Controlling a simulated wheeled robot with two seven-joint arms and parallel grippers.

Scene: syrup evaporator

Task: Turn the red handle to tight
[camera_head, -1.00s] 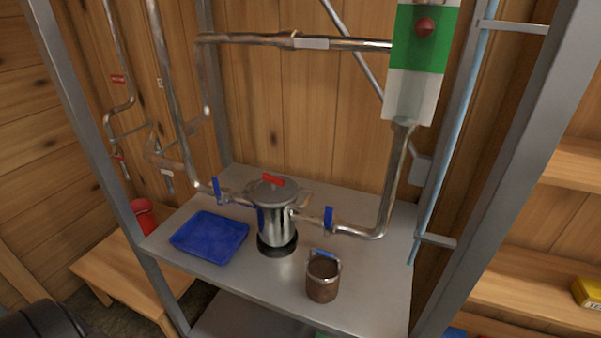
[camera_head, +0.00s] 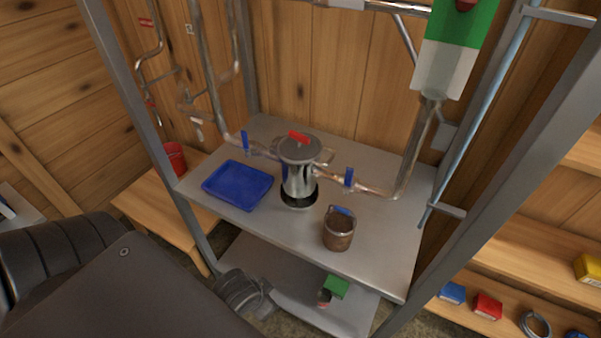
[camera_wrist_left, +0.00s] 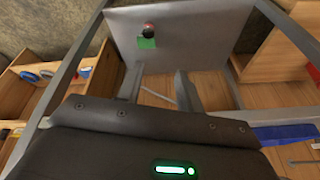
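The red handle (camera_head: 298,137) lies across the top of the lid of the silver canister (camera_head: 298,180), which stands on the upper metal shelf. My left arm comes in at the lower left of the head view. My left gripper (camera_head: 255,298) is low, in front of and below the upper shelf's edge, well apart from the red handle. In the left wrist view my left gripper's fingers (camera_wrist_left: 160,88) are spread with nothing between them. The red handle does not show in the left wrist view. My right gripper is not in view.
A blue tray (camera_head: 240,186) and a brown bucket (camera_head: 339,229) flank the canister. Pipes with blue valve levers (camera_head: 348,178) join it on both sides. Grey frame posts (camera_head: 150,130) stand at the shelf corners. A green box (camera_head: 336,287) is on the lower shelf.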

